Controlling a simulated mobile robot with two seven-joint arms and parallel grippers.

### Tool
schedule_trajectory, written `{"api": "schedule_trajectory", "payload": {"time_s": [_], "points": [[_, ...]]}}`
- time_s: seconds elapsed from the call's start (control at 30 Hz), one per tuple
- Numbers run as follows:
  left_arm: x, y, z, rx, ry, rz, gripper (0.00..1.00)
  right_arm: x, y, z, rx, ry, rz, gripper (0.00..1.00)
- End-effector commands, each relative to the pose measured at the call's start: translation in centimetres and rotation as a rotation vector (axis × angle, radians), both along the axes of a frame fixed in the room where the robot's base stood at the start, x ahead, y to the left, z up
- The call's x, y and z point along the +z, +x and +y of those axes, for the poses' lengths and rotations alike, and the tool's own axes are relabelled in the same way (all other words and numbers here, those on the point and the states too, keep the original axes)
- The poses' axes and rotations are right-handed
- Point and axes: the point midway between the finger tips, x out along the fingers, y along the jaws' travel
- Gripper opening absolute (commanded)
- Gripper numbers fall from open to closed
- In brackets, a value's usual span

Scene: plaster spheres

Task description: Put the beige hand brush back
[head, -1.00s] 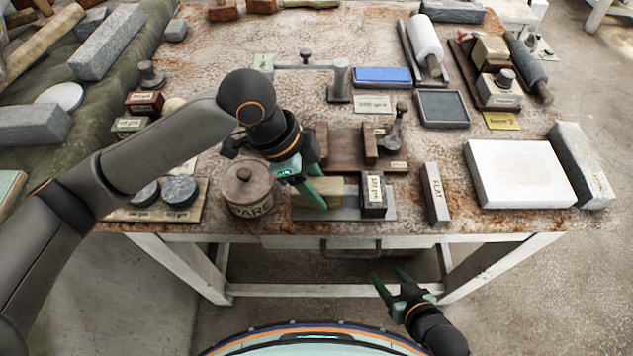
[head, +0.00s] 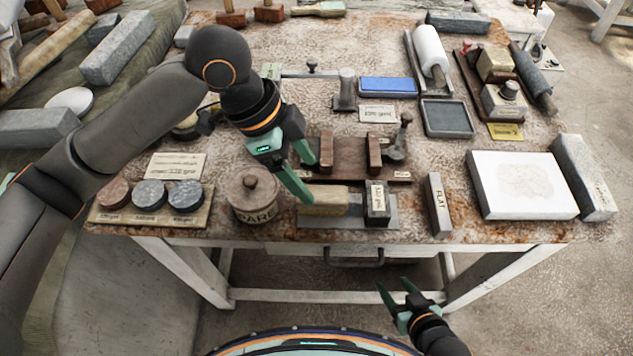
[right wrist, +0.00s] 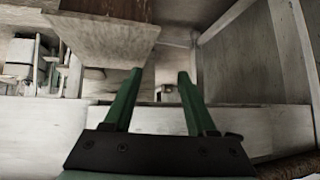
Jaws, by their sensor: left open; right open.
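A beige wooden block (head: 325,199), which looks like the hand brush, lies on a grey metal plate (head: 340,222) at the table's front edge. It sits between the lidded round pot (head: 252,202) and a small dark labelled block (head: 377,202). My left gripper (head: 309,180) is open and empty, its fingers over the beige block's back left side. I cannot tell whether a finger touches it. My right gripper (head: 395,284) is open and empty, low in front of the table; its fingers also show in the right wrist view (right wrist: 160,72).
A brown wooden rack (head: 345,168) with uprights stands right behind the beige block. A grey block marked FLAT (head: 438,205) and a large white slab (head: 520,185) are to the right. Round discs on a board (head: 150,215) are at the left. A drawer handle (head: 353,262) hangs below the front edge.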

Motion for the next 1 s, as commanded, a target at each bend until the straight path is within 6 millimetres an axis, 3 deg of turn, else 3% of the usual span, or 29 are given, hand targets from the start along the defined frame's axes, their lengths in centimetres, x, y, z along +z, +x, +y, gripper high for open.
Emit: {"api": "schedule_trajectory", "payload": {"time_s": [0.1, 0.3, 1.0], "points": [[2.3, 0.0, 0.9, 0.000, 0.001, -0.002, 0.80, 0.0, -0.2, -0.3, -0.005, -0.006, 0.005, 0.57], [4.2, 0.0, 1.7, -0.001, 0.001, 0.000, 0.80, 0.0, -0.4, -0.5, -0.007, -0.007, 0.005, 0.57], [4.4, 0.0, 1.8, 0.000, 0.001, 0.001, 0.80, 0.2, -0.3, -0.4, -0.009, -0.004, 0.001, 0.57]]}}
